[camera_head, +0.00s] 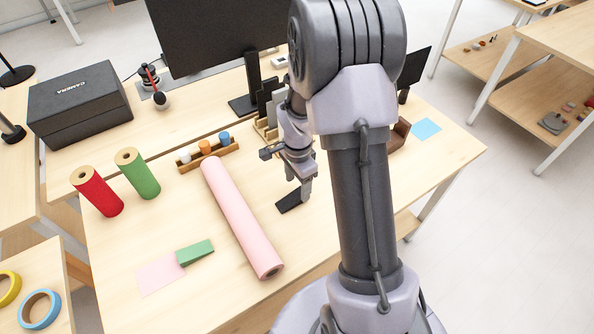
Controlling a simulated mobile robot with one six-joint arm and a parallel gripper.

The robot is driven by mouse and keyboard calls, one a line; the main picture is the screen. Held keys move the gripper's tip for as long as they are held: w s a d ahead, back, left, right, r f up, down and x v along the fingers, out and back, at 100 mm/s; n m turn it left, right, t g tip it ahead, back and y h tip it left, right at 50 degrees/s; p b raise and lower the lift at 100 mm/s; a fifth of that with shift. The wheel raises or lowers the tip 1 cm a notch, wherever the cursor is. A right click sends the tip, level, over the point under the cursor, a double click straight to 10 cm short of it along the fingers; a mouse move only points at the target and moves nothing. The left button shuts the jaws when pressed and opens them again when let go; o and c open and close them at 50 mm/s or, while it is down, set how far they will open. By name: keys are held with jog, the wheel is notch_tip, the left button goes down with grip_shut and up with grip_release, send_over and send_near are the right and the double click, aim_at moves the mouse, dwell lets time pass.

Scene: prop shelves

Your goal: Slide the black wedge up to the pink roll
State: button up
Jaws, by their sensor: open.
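The black wedge (287,204) lies on the wooden table, to the right of the pink roll and apart from it, with bare table between them. The pink roll (240,217) lies on its side, running from the upper left to the lower right. My gripper (304,191) is open and points down at the right end of the wedge. A fingertip overlaps that end in the picture; I cannot tell if it touches. My arm hides part of the table to the right.
A green wedge (196,252) lies by a pink sheet (160,274) left of the roll. Red (96,191) and green (138,174) rolls stand farther left. A rack with small pegs (208,157) is behind the roll's far end. A monitor (215,35) and black box (80,104) stand behind.

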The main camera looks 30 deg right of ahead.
aim_at(297, 195)
notch_tip(297, 195, down, 4)
jog(key=shift+w+f+b, duration=0.1)
jog(key=shift+f+b, duration=0.15)
jog(key=shift+b, duration=0.25)
jog(key=c, duration=1.3)
jog(key=shift+a+b, duration=0.95)
jog(key=shift+a, duration=2.95)
jog(key=shift+a+b, duration=0.3)
jog(key=shift+a, duration=0.25)
jog(key=o, duration=1.3)
notch_tip(297, 195, up, 18)
jog(key=p, duration=0.6)
jog(key=shift+f+p, duration=0.25)
jog(key=shift+p, duration=0.05)
